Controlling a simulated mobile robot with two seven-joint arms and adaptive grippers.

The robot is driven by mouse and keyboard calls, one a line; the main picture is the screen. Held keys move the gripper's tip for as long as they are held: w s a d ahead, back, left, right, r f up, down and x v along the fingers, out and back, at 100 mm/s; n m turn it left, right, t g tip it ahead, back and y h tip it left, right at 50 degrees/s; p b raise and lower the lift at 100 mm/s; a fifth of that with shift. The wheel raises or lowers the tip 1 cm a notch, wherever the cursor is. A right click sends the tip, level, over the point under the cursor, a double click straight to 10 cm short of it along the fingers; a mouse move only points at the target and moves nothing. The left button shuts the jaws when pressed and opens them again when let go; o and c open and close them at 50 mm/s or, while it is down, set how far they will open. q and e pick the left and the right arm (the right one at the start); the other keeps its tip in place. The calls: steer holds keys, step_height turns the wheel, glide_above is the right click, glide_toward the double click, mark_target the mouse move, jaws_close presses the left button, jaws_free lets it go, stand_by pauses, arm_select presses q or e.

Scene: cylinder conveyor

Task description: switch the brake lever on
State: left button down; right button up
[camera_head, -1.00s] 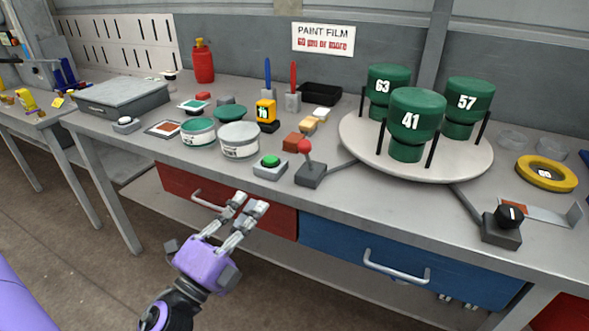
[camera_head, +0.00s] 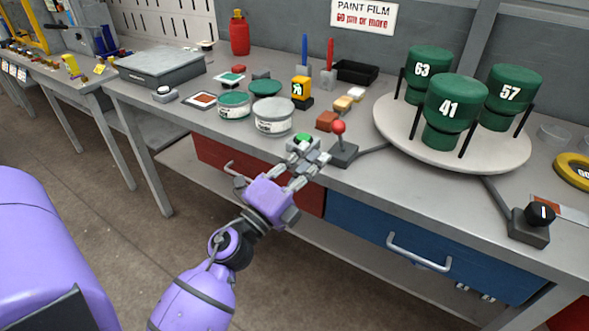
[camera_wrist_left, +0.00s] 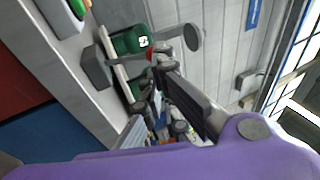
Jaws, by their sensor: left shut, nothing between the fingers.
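The brake lever (camera_head: 339,140) has a red ball knob on a short stick rising from a dark grey base at the bench's front edge. Its base (camera_wrist_left: 96,68) and a bit of the red knob show in the wrist view. My left gripper (camera_head: 312,152) is shut and empty just left of the lever, over the front edge by the green button (camera_head: 303,139). In the head view its fingertips appear close to the lever; contact cannot be told. In the wrist view my gripper (camera_wrist_left: 160,72) partly covers the knob. My right gripper is not in view.
The green button's box is partly hidden behind my left gripper. Right of the lever stands a round turntable (camera_head: 515,164) with green numbered cylinders. A black knob switch (camera_head: 530,222) sits farther right. Paint tins (camera_head: 273,120) and small blocks stand behind left. Drawers (camera_head: 400,235) lie below.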

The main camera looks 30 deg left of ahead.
mark_target(334, 129)
arm_select(q)
steer(key=p+x, duration=0.1)
steer(key=x, duration=0.3)
steer(key=shift+w+r, duration=0.2)
steer(key=shift+w, duration=0.05)
steer(key=shift+w+d, duration=0.1)
steer(key=shift+w, duration=0.45)
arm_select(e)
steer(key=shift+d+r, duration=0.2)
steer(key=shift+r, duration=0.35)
arm_select(q)
steer(key=shift+r, duration=0.1)
steer(key=shift+r+p, duration=0.3)
steer(key=shift+p, duration=0.4)
steer(key=shift+w+g, duration=0.2)
steer(key=shift+g, duration=0.1)
steer(key=shift+p, duration=0.4)
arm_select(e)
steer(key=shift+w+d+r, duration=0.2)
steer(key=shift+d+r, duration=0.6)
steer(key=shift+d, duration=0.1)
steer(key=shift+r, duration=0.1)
